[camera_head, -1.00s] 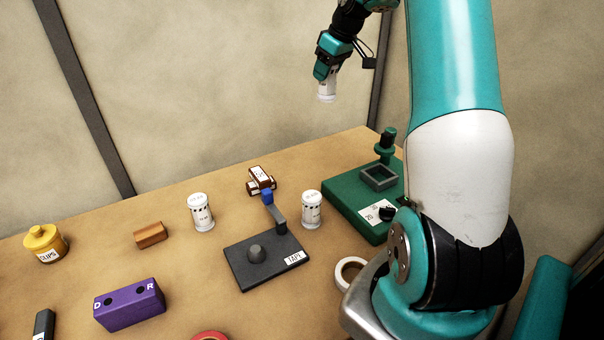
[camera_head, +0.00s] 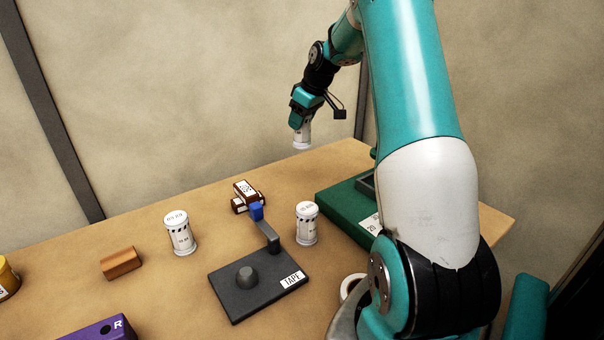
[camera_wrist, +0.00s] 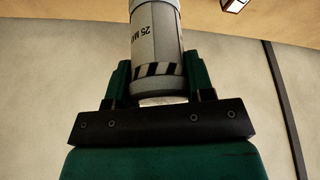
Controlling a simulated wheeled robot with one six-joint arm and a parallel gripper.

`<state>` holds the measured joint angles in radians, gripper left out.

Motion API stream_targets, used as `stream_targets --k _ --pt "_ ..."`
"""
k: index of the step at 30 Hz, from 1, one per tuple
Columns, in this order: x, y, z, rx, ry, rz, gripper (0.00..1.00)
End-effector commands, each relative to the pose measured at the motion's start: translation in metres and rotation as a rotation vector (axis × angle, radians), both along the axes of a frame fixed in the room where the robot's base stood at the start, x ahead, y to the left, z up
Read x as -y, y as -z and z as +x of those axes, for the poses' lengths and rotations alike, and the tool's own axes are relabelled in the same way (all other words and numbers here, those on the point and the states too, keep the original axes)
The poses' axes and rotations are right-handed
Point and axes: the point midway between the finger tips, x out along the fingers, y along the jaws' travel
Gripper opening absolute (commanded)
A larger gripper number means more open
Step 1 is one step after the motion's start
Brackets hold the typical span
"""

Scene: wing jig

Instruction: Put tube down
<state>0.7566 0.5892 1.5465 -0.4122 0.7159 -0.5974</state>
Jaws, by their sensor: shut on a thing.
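My gripper (camera_head: 303,120) is shut on a white tube (camera_head: 303,136) and holds it in the air above the far edge of the table. In the wrist view the tube (camera_wrist: 156,48) sits between the two green fingers, with black-and-white stripes and the text "25 MA" showing. Two similar white tubes stand upright on the table: one at the left (camera_head: 180,234) and one right of the tape stand (camera_head: 307,224). The wooden table (camera_head: 160,288) lies below the held tube, with a clear gap between them.
A dark tape stand (camera_head: 258,280) with a blue-tipped lever lies mid-table. Brown bars (camera_head: 246,196) are stacked behind it. A green fixture (camera_head: 345,205) stands at the right, partly behind my arm. A wooden block (camera_head: 121,264) and a purple block (camera_head: 98,330) are at left.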

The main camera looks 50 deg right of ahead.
Motion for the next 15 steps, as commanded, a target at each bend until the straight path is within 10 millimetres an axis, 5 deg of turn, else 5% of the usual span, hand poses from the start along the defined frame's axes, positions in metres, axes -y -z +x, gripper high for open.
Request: stream_targets --k 9,15 --pt "0.001 0.084 -0.001 -0.004 0.001 0.003 0.22" --pt "0.001 0.104 -0.001 0.000 0.001 -0.001 0.22"
